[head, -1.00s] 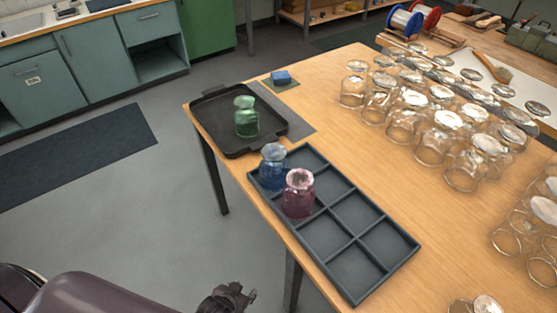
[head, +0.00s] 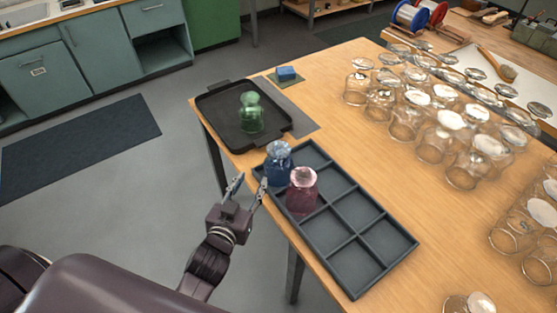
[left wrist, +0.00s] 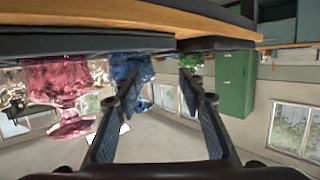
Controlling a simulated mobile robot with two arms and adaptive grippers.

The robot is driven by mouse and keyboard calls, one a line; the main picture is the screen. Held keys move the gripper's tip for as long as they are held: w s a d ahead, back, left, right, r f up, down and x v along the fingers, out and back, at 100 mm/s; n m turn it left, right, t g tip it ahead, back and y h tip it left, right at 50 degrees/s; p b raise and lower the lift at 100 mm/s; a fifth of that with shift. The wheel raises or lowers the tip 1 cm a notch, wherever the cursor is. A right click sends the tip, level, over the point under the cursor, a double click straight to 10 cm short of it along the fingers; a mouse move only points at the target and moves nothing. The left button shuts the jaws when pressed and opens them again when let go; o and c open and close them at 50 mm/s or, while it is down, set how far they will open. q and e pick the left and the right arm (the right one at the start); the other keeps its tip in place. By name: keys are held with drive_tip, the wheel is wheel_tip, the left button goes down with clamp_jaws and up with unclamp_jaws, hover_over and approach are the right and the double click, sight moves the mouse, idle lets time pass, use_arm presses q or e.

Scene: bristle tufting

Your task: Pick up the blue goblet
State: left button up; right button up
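The blue goblet (head: 278,164) stands in the far-left compartment of the dark divided tray (head: 352,246), with the pink goblet (head: 302,190) close beside it on the near side. The green goblet (head: 251,113) stands on a separate black tray (head: 207,106). My left gripper (head: 249,187) is open and empty at the table's left edge, just short of the blue goblet. In the left wrist view, which appears upside down, the blue goblet (left wrist: 130,66) shows ahead near the left finger, and the pink goblet (left wrist: 62,85) is farther left. My right gripper is not in view.
Many clear upturned glasses (head: 436,138) cover the table's right side. A blue block (head: 287,73) lies on a small green mat behind the black tray. Several compartments of the divided tray are empty.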

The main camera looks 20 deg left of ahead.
sight(278, 155)
use_arm(q)
drive_tip(key=d+r+t, duration=0.1)
drive_tip(key=w+d+h, duration=0.1)
drive_tip(key=d+r+m+t+h, duration=0.1)
drive_tip(key=shift+w+d+r+t, duration=0.25)
drive_tip(key=shift+r+t, duration=0.05)
drive_tip(key=shift+w+d+r+h, duration=0.1)
drive_tip(key=shift+w+d+h, duration=0.1)
drive_tip(key=shift+h, duration=0.1)
drive_tip(key=w, duration=0.2)
drive_tip(key=w+p, duration=0.1)
drive_tip(key=w, duration=0.1)
drive_tip(key=w+d+p, duration=0.1)
drive_tip(key=w, duration=0.2)
drive_tip(key=shift+r, duration=0.35)
drive_tip(key=shift+w+f, duration=0.1)
drive_tip(key=shift+w, duration=0.1)
drive_tip(key=shift+c, duration=0.4)
clamp_jaws()
